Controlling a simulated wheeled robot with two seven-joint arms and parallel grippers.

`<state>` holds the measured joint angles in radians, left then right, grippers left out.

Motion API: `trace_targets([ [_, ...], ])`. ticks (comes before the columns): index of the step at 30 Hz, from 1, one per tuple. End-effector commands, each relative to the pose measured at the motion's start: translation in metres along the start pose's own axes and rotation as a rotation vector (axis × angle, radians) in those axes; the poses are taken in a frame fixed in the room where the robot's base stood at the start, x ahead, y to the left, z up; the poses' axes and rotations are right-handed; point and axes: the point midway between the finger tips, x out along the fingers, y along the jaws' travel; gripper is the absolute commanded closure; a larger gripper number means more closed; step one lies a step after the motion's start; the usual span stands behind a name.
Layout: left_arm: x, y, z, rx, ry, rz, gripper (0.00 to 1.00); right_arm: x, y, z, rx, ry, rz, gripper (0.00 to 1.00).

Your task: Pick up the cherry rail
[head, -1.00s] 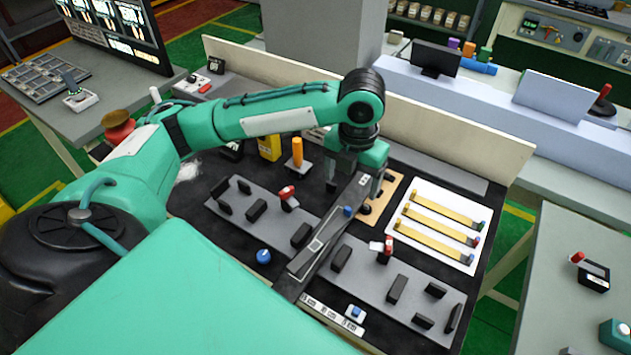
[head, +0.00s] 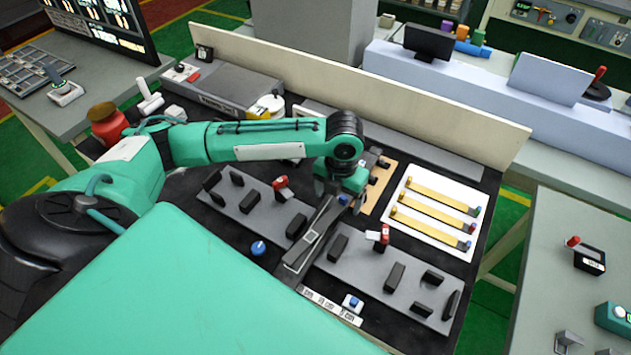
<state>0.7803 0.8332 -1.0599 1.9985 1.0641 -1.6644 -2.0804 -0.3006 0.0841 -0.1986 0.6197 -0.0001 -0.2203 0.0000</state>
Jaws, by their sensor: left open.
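Three long yellow rails lie side by side on a white tray (head: 437,247) at the right of the work table. Each has a small coloured block at its right end. The middle rail (head: 425,217) seems to have a red mark there, but the blocks are too small to tell surely which rail is the cherry one. My left gripper (head: 339,198) is open and points down, left of the tray, over the upper end of a dark grey bar (head: 312,240). It is apart from the rails. My right gripper is out of view.
Grey plates (head: 345,266) with upright black blocks and red-topped clamps (head: 378,236) lie either side of the bar. A low cream wall (head: 440,115) closes the back. A blue knob (head: 258,248) sits in front.

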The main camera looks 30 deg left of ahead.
Motion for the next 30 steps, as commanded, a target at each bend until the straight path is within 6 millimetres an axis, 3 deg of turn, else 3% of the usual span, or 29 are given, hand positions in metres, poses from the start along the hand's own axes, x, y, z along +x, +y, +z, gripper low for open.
trace_targets([
  [6, 0.029, 0.004, 0.000, -0.001, 0.002, 0.001, 0.20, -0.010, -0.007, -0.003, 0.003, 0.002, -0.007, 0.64],
  [15, 0.034, 0.003, 0.000, 0.000, 0.000, 0.000, 0.22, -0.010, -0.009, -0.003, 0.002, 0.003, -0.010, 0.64],
  [24, 0.033, 0.003, 0.001, 0.000, 0.000, 0.000, 0.81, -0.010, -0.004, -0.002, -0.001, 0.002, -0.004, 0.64],
  [30, 0.033, 0.003, 0.001, 0.000, 0.000, 0.000, 0.82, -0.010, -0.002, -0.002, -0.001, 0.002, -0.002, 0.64],
])
